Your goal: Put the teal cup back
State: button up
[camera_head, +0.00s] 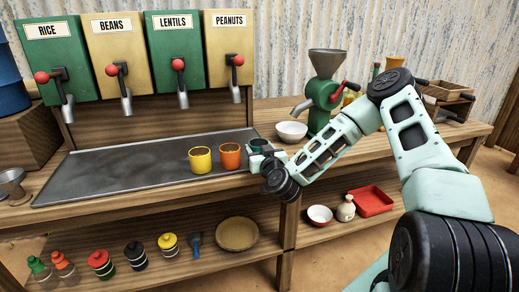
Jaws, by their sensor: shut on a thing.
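The teal cup (259,144) is at the right end of the dark metal tray (110,177) on the counter. My gripper (262,154) is shut on it, and the gripper and wrist hide much of its front and lower part. I cannot tell whether the cup touches the tray. An orange cup (230,156) stands just left of it, and a yellow cup (201,159) stands left of the orange one. Both stand upright on the tray.
Four labelled dispensers, including the peanuts one (228,55), stand behind the tray. A white bowl (291,132) and a green grinder (323,95) stand to the right. The tray's left half is clear. A lower shelf holds several shakers and a round basket (237,234).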

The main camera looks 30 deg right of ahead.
jog(key=o, duration=1)
jog(key=shift+o, duration=0.2)
jog(key=shift+r, duration=0.1)
jog(key=v, duration=1.2)
jog(key=s+a+f+n+g+y, duration=0.15)
jog(key=a+n+g+y, duration=0.35)
jog(key=a, duration=0.6)
jog(key=s+a+n+g+y, duration=0.3)
jog(key=a+n+g+y, duration=0.15)
jog(key=a, duration=0.75)
jog(key=s+a+r+g+h, duration=0.1)
jog(key=s+r+g, duration=0.3)
jog(key=s, duration=0.7)
jog(key=s+a+r+n+g+h, duration=0.1)
jog(key=s+r+g+h, duration=0.2)
jog(key=s, duration=0.9)
jog(key=shift+s+r+g, duration=0.2)
jog(key=shift+r+g, duration=0.25)
jog(key=shift+r, duration=0.4)
